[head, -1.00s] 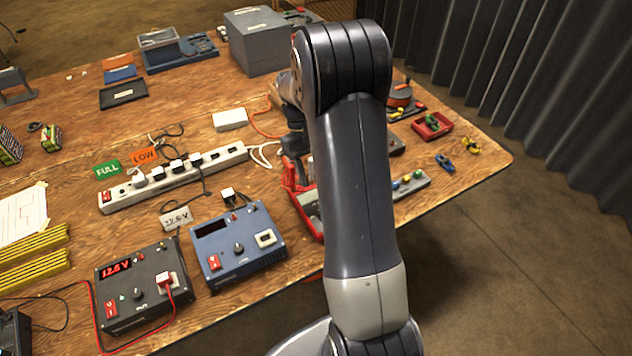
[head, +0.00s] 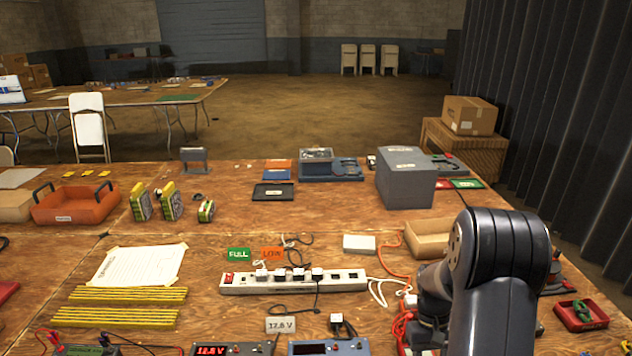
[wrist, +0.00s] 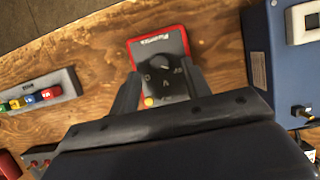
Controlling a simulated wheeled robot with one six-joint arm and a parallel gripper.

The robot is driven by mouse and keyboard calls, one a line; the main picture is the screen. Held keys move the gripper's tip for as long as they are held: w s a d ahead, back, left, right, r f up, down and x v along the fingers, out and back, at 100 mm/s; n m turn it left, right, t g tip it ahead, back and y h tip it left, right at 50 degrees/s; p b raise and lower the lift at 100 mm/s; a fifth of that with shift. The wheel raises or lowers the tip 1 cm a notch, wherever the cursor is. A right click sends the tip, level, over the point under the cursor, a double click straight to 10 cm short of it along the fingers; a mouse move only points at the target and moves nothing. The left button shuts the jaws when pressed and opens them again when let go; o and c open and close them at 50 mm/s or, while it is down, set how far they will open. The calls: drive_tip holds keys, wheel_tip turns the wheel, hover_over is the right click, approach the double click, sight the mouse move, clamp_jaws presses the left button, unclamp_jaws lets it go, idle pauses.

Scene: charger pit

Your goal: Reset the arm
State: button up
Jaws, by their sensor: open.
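My gripper (wrist: 163,84) shows in the wrist view with its two dark fingers apart. A red-edged meter with a dark face and a round knob (wrist: 158,58) lies on the wooden table beyond and between the fingers. I cannot tell how far above it the fingers are, and nothing is visibly held. In the head view my arm is bent at the lower right, and its fingers cannot be made out there.
A white power strip (head: 335,282) with plugs and cables lies mid-table. A blue power supply (wrist: 259,62) is at the right of the wrist view.

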drive_tip(key=shift+x, duration=0.75)
drive_tip(key=shift+m, duration=0.3)
drive_tip(key=shift+r, duration=0.1)
